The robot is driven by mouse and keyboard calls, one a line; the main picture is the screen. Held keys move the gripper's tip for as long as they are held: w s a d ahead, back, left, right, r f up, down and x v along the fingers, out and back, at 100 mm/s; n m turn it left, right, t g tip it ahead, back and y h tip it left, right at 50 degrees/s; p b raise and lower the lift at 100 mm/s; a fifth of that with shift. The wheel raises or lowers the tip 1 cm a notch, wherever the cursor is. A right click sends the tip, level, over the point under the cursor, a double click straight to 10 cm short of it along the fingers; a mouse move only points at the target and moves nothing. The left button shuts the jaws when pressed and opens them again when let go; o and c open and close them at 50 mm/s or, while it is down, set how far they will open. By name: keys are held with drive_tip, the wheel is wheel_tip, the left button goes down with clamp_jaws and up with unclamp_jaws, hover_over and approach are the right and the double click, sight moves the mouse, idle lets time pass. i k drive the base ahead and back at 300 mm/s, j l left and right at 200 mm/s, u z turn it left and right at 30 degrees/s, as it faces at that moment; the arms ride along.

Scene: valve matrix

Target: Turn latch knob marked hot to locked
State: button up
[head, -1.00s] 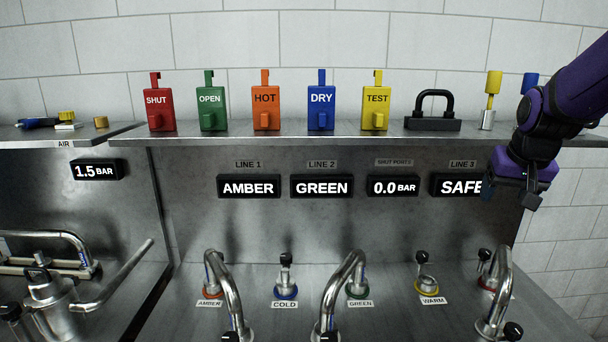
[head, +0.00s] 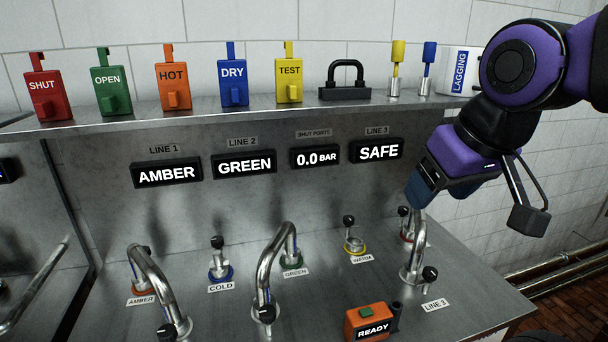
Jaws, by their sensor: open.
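The orange HOT block (head: 173,84) stands on the steel shelf, third from the left in a row of coloured blocks. It has an upright tab at its top and a small orange knob (head: 173,100) low on its front. My gripper (head: 476,204) is open and empty at the right, in front of the panel's right end. It is well to the right of the HOT block and lower than it, apart from it. Nothing hides the HOT block.
Red SHUT (head: 44,88), green OPEN (head: 111,82), blue DRY (head: 233,82) and yellow TEST (head: 289,80) blocks share the shelf (head: 130,122). A black handle (head: 345,80) stands right of them. Curved pipes and small valves rise from the counter below, with an orange READY box (head: 370,322).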

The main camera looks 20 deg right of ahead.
sight(403, 211)
drive_tip(key=k+l, duration=0.1)
drive_tip(key=l, duration=0.3)
drive_tip(key=l+u, duration=0.1)
drive_tip(key=l, duration=0.25)
drive_tip(key=k+l, duration=0.2)
drive_tip(key=l, duration=0.2)
drive_tip(key=k+l+u, duration=0.1)
drive_tip(key=l, duration=0.25)
drive_tip(key=k+l, duration=0.1)
drive_tip(key=l, duration=0.25)
drive_tip(key=l+u, duration=0.05)
